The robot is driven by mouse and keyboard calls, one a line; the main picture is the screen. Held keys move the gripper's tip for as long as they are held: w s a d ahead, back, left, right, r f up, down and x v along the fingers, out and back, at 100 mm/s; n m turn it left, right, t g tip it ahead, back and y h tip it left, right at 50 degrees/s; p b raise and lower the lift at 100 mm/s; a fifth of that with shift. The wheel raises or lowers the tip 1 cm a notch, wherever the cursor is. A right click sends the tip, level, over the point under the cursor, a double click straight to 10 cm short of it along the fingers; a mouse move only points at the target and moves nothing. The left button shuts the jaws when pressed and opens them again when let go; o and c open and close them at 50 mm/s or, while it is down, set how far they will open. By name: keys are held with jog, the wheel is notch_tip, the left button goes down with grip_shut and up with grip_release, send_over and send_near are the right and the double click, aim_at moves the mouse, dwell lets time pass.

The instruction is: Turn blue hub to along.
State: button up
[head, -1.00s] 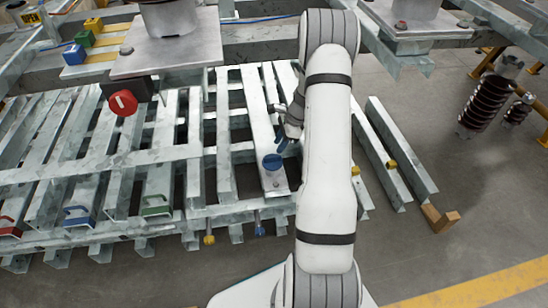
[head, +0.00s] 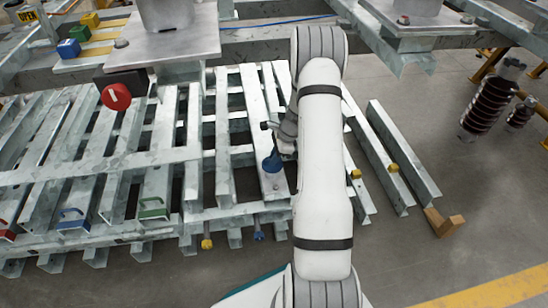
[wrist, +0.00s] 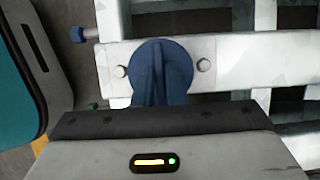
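The blue hub (head: 271,164) sits on a pale metal plate at the end of a long galvanized beam. In the wrist view the blue hub (wrist: 178,62) is a round disc on a plate between two bolts, with a dark blue ridge across its middle pointing up the picture. My gripper (head: 279,152) is right at the hub, reaching in from its upper right in the head view. In the wrist view the gripper's grey body fills the bottom and covers the near side of the hub. I cannot tell the fingers from the blue ridge, nor whether they touch it.
A red knob (head: 116,96) hangs left of the hub under a plate. Blue (head: 72,215) and green (head: 154,208) handles lie on beams at lower left. Yellow (head: 207,243) and blue (head: 259,235) pins stick out below the frame.

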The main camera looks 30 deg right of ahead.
grip_shut()
jog(key=n+p, duration=0.1)
jog(key=n, duration=0.1)
jog(key=n+g+p, duration=0.1)
jog(key=p, duration=0.1)
jog(key=shift+w+r+n, duration=0.15)
jog(key=shift+n, duration=0.25)
jog(key=n+g+p, duration=0.1)
jog(key=n, duration=0.2)
jog(key=shift+w+n+g+p, duration=0.1)
jog(key=shift+n+g+p, duration=0.2)
jog(key=shift+g, duration=0.1)
jog(key=n+g+p, duration=0.1)
jog(key=n, duration=0.2)
jog(key=shift+w+a+n+h, duration=0.1)
jog(key=shift+n+h, duration=0.3)
jog(key=n+h, duration=0.1)
jog(key=n, duration=0.2)
jog(key=n+g+h+p, duration=0.1)
jog(key=n, duration=0.2)
jog(key=shift+w+a+g, duration=0.1)
jog(key=shift+w+g, duration=0.05)
jog(key=shift+g, duration=0.15)
jog(key=shift+n, duration=0.4)
jog(key=shift+o, duration=2.4)
grip_release()
